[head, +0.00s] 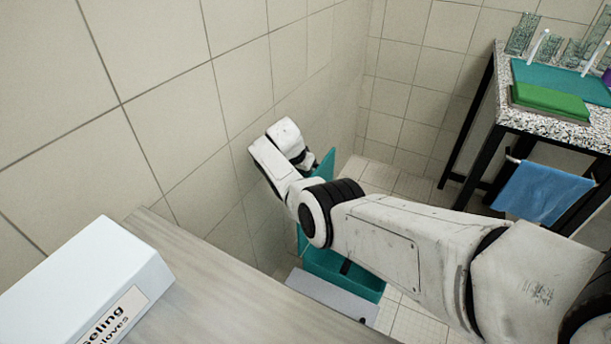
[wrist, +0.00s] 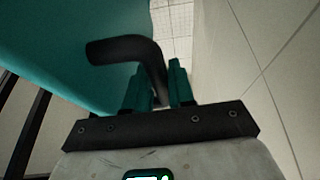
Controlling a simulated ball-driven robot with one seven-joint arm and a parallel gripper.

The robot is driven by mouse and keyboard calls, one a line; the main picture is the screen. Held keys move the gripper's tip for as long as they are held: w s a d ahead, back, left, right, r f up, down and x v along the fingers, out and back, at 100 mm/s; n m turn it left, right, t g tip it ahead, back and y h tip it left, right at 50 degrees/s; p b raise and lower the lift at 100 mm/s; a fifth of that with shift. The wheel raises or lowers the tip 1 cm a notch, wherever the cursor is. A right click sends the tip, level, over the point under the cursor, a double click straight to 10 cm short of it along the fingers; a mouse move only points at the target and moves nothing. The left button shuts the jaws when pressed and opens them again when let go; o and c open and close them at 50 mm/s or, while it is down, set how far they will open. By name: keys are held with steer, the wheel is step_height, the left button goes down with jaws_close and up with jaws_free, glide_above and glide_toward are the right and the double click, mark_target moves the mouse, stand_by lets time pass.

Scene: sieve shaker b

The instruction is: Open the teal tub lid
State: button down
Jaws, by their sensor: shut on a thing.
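The teal tub (head: 345,284) stands low on the floor by the wall, partly behind my arm, with its inside partly showing. Its teal lid (head: 325,165) stands up steeply at the tub's wall side, cut across by my arm. In the wrist view the lid (wrist: 60,50) fills the upper left, with a bent black handle (wrist: 115,49) on it. My gripper (wrist: 160,85) is shut on the handle, whose lower end runs between the two teal fingers. In the head view my wrist hides the fingers and the handle.
A wooden-grain worktop with a white glove box (head: 85,280) is at the lower left. A grey panel (head: 332,295) lies beside the tub. A speckled table (head: 555,125) with glassware and a hanging blue towel (head: 540,190) stands right. The tiled wall is close to my wrist.

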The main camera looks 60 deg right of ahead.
steer(key=shift+s+a+f, duration=0.15)
steer(key=shift+f, duration=0.2)
steer(key=c, duration=1.3)
jaws_free()
steer(key=shift+c, duration=0.2)
steer(key=shift+r, duration=0.1)
steer(key=shift+a+r+p, duration=0.1)
steer(key=shift+r+p, duration=0.2)
steer(key=shift+r, duration=0.3)
steer(key=p+v, duration=0.3)
steer(key=v, duration=0.6)
steer(key=shift+a+r, duration=0.15)
steer(key=shift+r, duration=0.1)
